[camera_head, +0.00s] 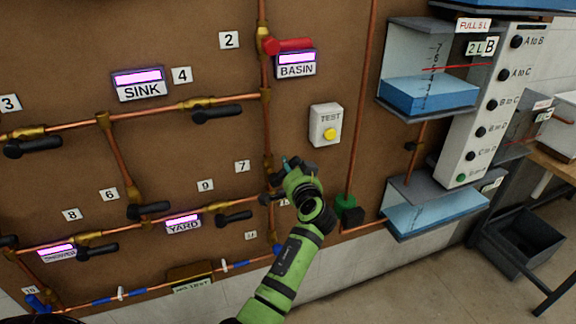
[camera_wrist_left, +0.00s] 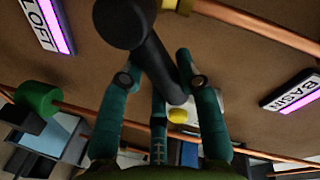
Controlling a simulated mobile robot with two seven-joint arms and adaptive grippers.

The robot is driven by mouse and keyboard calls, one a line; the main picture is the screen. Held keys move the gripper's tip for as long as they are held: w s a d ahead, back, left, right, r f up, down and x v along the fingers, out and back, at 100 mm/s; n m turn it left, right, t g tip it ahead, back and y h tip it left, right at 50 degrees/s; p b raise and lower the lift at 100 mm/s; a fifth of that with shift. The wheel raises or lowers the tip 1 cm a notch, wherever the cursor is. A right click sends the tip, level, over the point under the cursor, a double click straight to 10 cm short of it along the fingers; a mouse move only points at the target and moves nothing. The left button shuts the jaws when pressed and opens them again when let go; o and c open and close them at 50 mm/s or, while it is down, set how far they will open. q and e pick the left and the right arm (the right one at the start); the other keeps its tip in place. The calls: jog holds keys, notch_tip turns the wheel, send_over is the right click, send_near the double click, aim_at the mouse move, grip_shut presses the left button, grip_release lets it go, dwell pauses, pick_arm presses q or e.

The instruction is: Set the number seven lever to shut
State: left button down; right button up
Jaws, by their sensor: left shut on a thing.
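The number 7 plate (camera_head: 242,166) is beside a vertical copper pipe on the brown board. My left gripper (camera_head: 289,166) is at the valve just right of this plate, its green arm coming up from below. In the head view it hides much of the lever; a black end (camera_head: 312,168) shows to its right, so the lever seems to stick out across the pipe. In the left wrist view the black lever (camera_wrist_left: 155,58) runs from its round hub down between the teal fingers, which are shut on it. My right gripper is not in view.
Other black levers sit near, by plates 9 (camera_head: 205,186) and 4 (camera_head: 182,75). A red lever (camera_head: 290,45) is above, by plate 2. A TEST box (camera_head: 327,124) with a yellow button is up right of my gripper. A green fitting (camera_head: 348,212) and blue tanks (camera_head: 428,93) are to the right.

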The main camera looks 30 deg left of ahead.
pick_arm(q)
jog(key=shift+w+d+f+m+g+y, duration=0.2)
jog(key=shift+f+m, duration=0.4)
jog(key=shift+m, duration=0.5)
jog(key=shift+w+f+m+g+y, duration=0.1)
jog(key=shift+f+m+g+y, duration=0.2)
jog(key=shift+f+m, duration=0.6)
jog(key=shift+w+d+f+m+g+y, duration=0.1)
jog(key=shift+f+m+g, duration=0.25)
jog(key=shift+m, duration=0.95)
jog(key=shift+f, duration=0.1)
jog(key=c, duration=0.8)
grip_release()
jog(key=shift+c, duration=0.2)
jog(key=v, duration=0.7)
jog(key=shift+s+d, duration=0.15)
jog(key=shift+d, duration=0.05)
